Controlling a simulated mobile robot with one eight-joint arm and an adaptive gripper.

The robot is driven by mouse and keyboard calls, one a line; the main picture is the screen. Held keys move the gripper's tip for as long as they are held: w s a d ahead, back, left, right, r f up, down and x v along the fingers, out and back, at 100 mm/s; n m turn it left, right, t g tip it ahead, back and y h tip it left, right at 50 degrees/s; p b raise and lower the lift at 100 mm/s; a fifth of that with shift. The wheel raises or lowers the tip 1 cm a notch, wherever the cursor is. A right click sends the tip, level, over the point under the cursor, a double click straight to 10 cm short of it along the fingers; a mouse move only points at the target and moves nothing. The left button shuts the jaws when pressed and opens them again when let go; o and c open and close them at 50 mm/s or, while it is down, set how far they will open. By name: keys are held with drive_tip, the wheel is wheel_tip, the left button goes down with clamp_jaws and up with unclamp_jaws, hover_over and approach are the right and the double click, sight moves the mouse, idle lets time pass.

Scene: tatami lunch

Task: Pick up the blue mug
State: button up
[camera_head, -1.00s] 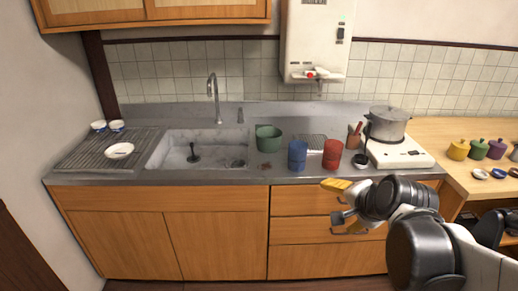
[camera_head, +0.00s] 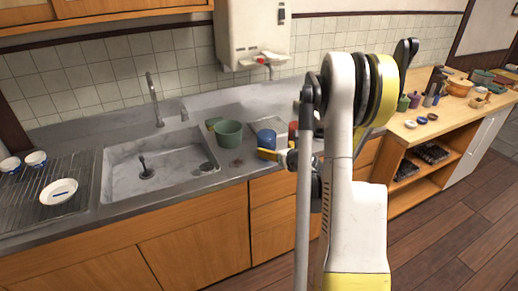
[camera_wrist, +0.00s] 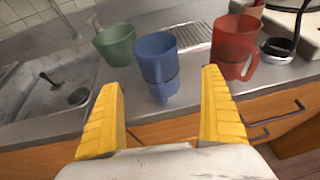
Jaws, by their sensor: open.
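The blue mug (camera_wrist: 157,62) stands on the grey counter near its front edge; it looks like two stacked blue pieces, with a handle towards me. In the head view the blue mug (camera_head: 267,139) is partly hidden behind my gripper (camera_head: 276,155). In the wrist view my gripper (camera_wrist: 164,112) is open and empty, its yellow fingers to the left and right of the mug's line. The mug lies ahead, beyond the fingertips and apart from them.
A red mug (camera_wrist: 236,47) stands right of the blue one and a green pot (camera_wrist: 115,45) stands left. The sink (camera_head: 151,165) is further left. A black round object (camera_wrist: 277,50) sits at the right. The counter's front edge runs below the mugs.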

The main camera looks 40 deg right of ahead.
sight(273, 147)
drive_tip(key=x, duration=0.3)
drive_tip(key=shift+f+b, duration=0.15)
drive_tip(key=shift+b, duration=0.2)
drive_tip(key=b+x, duration=0.2)
drive_tip(key=x, duration=0.3)
drive_tip(key=shift+w+f, duration=0.2)
drive_tip(key=shift+w, duration=0.15)
drive_tip(key=shift+r, duration=0.1)
drive_tip(key=c, duration=1.3)
